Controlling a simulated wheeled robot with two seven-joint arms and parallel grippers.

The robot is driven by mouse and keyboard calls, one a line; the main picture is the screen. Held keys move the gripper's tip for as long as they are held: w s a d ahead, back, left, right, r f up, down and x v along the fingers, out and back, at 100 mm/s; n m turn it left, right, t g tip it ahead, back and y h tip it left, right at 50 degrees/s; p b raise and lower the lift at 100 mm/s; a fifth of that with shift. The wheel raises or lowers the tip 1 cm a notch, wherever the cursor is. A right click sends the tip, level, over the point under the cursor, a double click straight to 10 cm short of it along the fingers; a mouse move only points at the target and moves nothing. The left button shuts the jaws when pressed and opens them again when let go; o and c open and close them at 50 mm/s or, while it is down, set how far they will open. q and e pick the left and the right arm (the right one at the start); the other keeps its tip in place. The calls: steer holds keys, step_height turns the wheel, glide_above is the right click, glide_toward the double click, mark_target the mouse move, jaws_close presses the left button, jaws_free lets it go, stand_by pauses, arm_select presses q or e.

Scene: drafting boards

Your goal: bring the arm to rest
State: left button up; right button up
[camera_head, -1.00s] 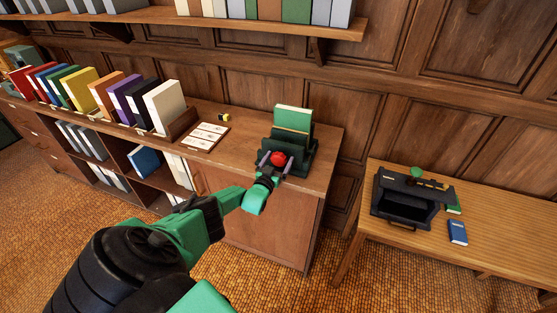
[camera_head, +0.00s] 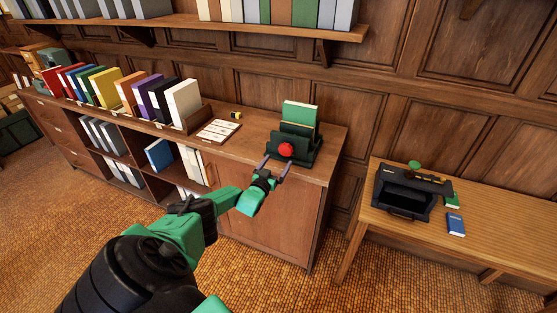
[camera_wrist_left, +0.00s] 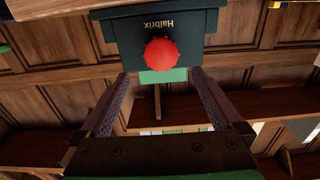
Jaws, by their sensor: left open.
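My left gripper (camera_head: 273,170) is open and empty, in front of the cabinet's right end. Its fingers point toward a dark green holder (camera_head: 301,157) with a round red knob (camera_head: 286,150) on its front. The gripper is apart from the knob. In the left wrist view the two fingers (camera_wrist_left: 161,105) are spread wide. A green book (camera_head: 300,114) stands upright in the holder. My right gripper is not in view.
The wooden cabinet (camera_head: 272,218) carries a row of coloured binders (camera_head: 152,97), a white card (camera_head: 218,130) and a small yellow-black item (camera_head: 236,115). At right, a wooden table (camera_head: 495,233) holds an open black case (camera_head: 407,193) and a blue book (camera_head: 455,224). A shelf runs above.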

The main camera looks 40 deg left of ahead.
arm_select(q)
steer(key=s+d+f+n+g+b, duration=0.25)
steer(key=s+f+n+g, duration=0.25)
steer(key=s+f+n, duration=0.75)
steer(key=s+d+f+n+g+b, duration=0.2)
steer(key=s+d+f+n+g, duration=0.3)
steer(key=f+n, duration=1.5)
steer(key=s+d+f+n+g+h+b, duration=0.1)
steer(key=s+d+f+n, duration=0.3)
steer(key=s+n, duration=0.5)
steer(key=s+d+f+n+g+h+b, duration=0.1)
steer(key=s+d+f+n+g+h, duration=0.2)
steer(key=s+n, duration=0.7)
steer(key=s+d+f+n+g+h+b, duration=0.1)
steer(key=s+d+f+n, duration=0.6)
steer(key=n, duration=0.7)
steer(key=s+d+g, duration=0.1)
steer(key=s+d, duration=0.1)
steer(key=s, duration=0.1)
steer(key=shift+d+f+h+b, duration=0.25)
steer(key=shift+h+b, duration=0.15)
steer(key=shift+w, duration=0.1)
stand_by(0.7)
